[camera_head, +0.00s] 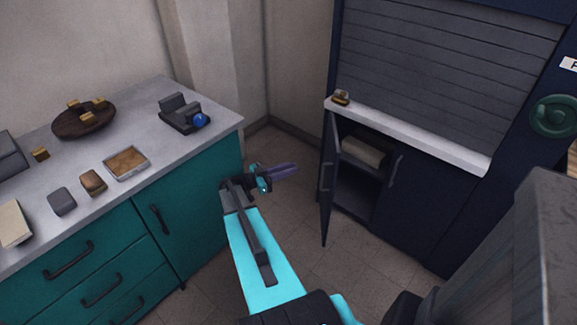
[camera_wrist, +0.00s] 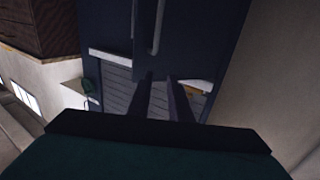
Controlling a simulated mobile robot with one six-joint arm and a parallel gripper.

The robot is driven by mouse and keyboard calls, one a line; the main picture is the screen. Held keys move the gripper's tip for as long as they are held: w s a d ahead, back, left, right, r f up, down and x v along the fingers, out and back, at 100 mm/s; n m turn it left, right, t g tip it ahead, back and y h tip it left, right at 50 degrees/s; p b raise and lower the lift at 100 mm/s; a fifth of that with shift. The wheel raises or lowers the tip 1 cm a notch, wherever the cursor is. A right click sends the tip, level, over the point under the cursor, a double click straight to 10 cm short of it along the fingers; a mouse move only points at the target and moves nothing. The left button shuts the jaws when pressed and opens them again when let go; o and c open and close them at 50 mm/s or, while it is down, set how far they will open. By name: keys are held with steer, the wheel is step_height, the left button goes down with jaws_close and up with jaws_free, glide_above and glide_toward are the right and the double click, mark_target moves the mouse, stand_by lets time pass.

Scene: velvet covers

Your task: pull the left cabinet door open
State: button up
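The dark blue cabinet (camera_head: 420,215) stands at the right in the head view. Its left door (camera_head: 328,205) stands swung out, showing the dark interior with a pale roll-like object (camera_head: 363,150) inside. The right door looks closed, with a bar handle (camera_head: 393,168). My gripper (camera_head: 285,171) is left of the open door, with a visible gap and nothing held. In the wrist view its two dark fingers (camera_wrist: 161,88) are apart. Beyond them are the left door (camera_wrist: 190,35) and its pale bar handle (camera_wrist: 157,25).
A teal counter (camera_head: 195,205) with drawers stands close on the left. It bears a brown bowl (camera_head: 82,122), a tray (camera_head: 126,162) and small blocks. A white ledge (camera_head: 420,140) with a small brown object (camera_head: 341,97) juts above the cabinet doors. Floor (camera_head: 285,215) shows between.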

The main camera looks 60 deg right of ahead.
steer(key=shift+s+a+r, duration=0.1)
steer(key=shift+s+a, duration=0.5)
steer(key=shift+a, duration=0.3)
steer(key=shift+s+a+r, duration=0.1)
steer(key=shift+s+a, duration=0.5)
steer(key=shift+a, duration=0.25)
steer(key=shift+c, duration=0.5)
